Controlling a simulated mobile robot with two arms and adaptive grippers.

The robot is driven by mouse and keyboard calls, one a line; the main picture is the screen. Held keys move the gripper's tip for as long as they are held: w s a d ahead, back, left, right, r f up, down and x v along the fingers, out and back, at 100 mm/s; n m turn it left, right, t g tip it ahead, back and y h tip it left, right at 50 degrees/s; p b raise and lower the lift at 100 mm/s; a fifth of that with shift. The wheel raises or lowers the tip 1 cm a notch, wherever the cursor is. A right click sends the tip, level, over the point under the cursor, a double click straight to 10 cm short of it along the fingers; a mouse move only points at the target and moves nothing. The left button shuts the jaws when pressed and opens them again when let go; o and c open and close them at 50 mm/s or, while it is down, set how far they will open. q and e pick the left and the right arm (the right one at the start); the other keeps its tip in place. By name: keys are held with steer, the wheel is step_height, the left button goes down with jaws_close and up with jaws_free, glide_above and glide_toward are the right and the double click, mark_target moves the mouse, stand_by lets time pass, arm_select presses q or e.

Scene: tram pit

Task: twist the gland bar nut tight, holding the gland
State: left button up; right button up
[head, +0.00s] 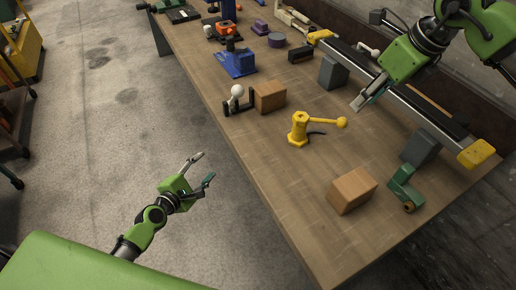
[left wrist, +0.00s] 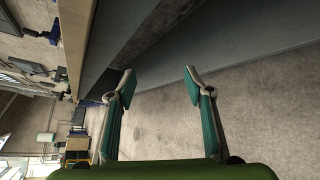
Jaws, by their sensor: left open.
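What looks like the gland with its bar nut is a yellow piece (head: 298,129) standing on the wooden table in the head view. It has a hexagonal body, and a yellow bar ends in a ball (head: 342,123) to the right. A short dark piece sticks out beside its base. My left gripper (head: 202,169) is open and empty over the floor, left of the table and apart from the yellow piece. Its two spread fingers also show in the left wrist view (left wrist: 160,82). My right gripper (head: 357,104) is above the table, up and right of the ball; its finger gap is unclear.
Cardboard-brown blocks (head: 352,190) (head: 270,96), grey blocks (head: 333,73) (head: 420,149), a green bracket (head: 403,188) and a black holder with a white ball (head: 238,98) surround the yellow piece. A rail with yellow ends (head: 477,153) runs along the right side. Bare table (head: 290,195) lies in front.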

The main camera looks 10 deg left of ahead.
arm_select(q)
steer(key=w+d+r+n+t+h, duration=0.1)
steer(key=w+r+n+t, duration=0.15)
steer(key=r, duration=0.55)
steer(key=w+d+r+n+t+h, duration=0.1)
steer(key=r+n, duration=0.2)
steer(key=r, duration=0.5)
steer(key=g+h, duration=0.4)
steer(key=h, duration=0.3)
glide_toward(294, 129)
steer(key=shift+t, duration=0.25)
steer(key=x, duration=1.1)
steer(key=shift+w+d, duration=0.25)
steer(key=shift+d, duration=0.1)
steer(key=shift+f, duration=0.1)
steer(key=c, duration=0.4)
steer(key=shift+o, duration=0.2)
jaws_close()
